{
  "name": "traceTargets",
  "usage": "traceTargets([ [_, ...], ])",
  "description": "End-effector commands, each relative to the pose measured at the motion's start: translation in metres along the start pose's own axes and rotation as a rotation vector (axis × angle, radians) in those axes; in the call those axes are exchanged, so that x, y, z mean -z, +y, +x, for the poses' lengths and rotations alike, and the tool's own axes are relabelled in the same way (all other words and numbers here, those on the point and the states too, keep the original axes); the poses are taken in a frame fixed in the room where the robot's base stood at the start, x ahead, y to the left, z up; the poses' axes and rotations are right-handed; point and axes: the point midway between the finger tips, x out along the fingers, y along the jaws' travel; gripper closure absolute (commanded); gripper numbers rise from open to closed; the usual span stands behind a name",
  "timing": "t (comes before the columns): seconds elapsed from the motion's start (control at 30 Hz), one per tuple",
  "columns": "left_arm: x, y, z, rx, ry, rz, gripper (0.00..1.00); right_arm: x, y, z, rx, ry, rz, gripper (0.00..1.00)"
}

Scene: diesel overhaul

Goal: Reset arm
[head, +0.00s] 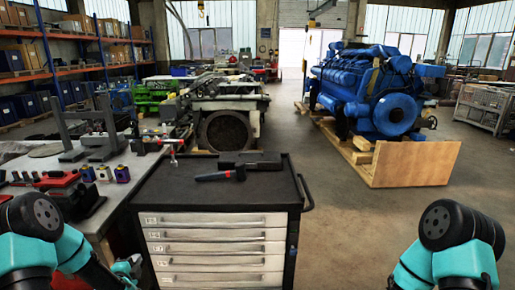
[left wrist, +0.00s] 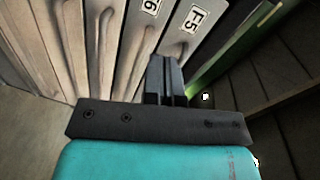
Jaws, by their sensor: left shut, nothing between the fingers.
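My left gripper (left wrist: 165,68) shows in the left wrist view with its two dark fingers together and nothing between them. It is close to the labelled drawer fronts of the tool cabinet. In the head view my left arm comes in at the lower left, and its end is low beside the cabinet's left side, partly cut off by the frame. My right arm shows at the lower right of the head view, bent downward. Its gripper is out of the frame.
The tool cabinet (head: 218,243) stands in front, with a hammer (head: 220,175) and a dark case (head: 250,160) on top. A workbench (head: 110,205) with parts is at left. A blue engine (head: 370,90) stands on a wooden pallet behind.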

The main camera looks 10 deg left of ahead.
Motion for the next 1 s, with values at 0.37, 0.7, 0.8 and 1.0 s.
traceTargets([
  [0.37, 0.101, 0.126, -0.042, -0.528, -0.105, -0.680, 1.00, 0.000, 0.000, 0.000, 0.000, 0.000, 0.000, 0.57],
  [0.7, 0.179, 0.211, -0.138, -0.971, -0.519, -1.180, 1.00, 0.000, 0.000, 0.000, 0.000, 0.000, 0.000, 0.57],
  [0.8, 0.197, 0.227, -0.172, -1.068, -0.695, -1.285, 1.00, 0.000, 0.000, 0.000, 0.000, 0.000, 0.000, 0.57],
  [1.0, 0.216, 0.241, -0.221, -1.160, -0.974, -1.398, 1.00, 0.000, 0.000, 0.000, 0.000, 0.000, 0.000, 0.57],
])
